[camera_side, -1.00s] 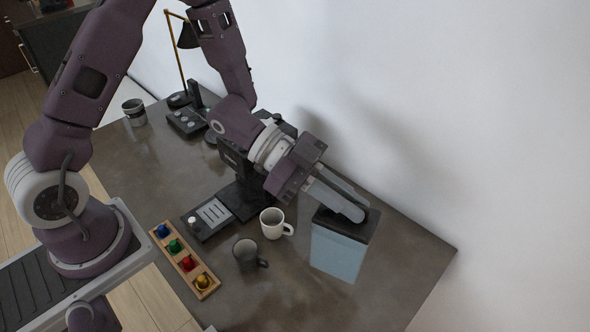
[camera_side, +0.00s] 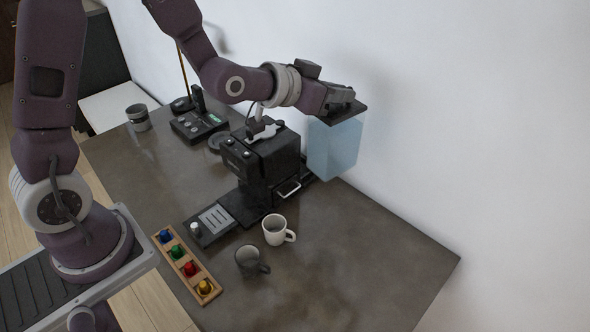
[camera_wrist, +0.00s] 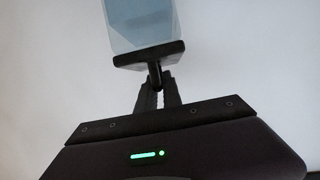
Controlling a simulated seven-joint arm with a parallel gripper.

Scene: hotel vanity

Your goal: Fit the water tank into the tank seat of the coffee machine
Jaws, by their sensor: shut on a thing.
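The water tank (camera_side: 336,147) is a pale blue, see-through box with a dark lid (camera_side: 343,112). My gripper (camera_side: 340,97) is shut on the tank at its lid and holds it upright, raised beside the right rear of the coffee machine. In the wrist view my gripper's fingers (camera_wrist: 157,95) close on the handle of the lid, and the tank (camera_wrist: 140,25) extends beyond. The coffee machine (camera_side: 262,160) is black and stands against the wall side of the counter. The tank seat is not clearly visible; the tank and the machine body hide that area.
A white mug (camera_side: 275,232) and a dark mug (camera_side: 248,262) stand in front of the machine. A wooden rack (camera_side: 188,268) holds several coloured capsules. A black phone (camera_side: 199,124) and a grey cup (camera_side: 138,118) are farther back. The counter's right part (camera_side: 370,260) is clear.

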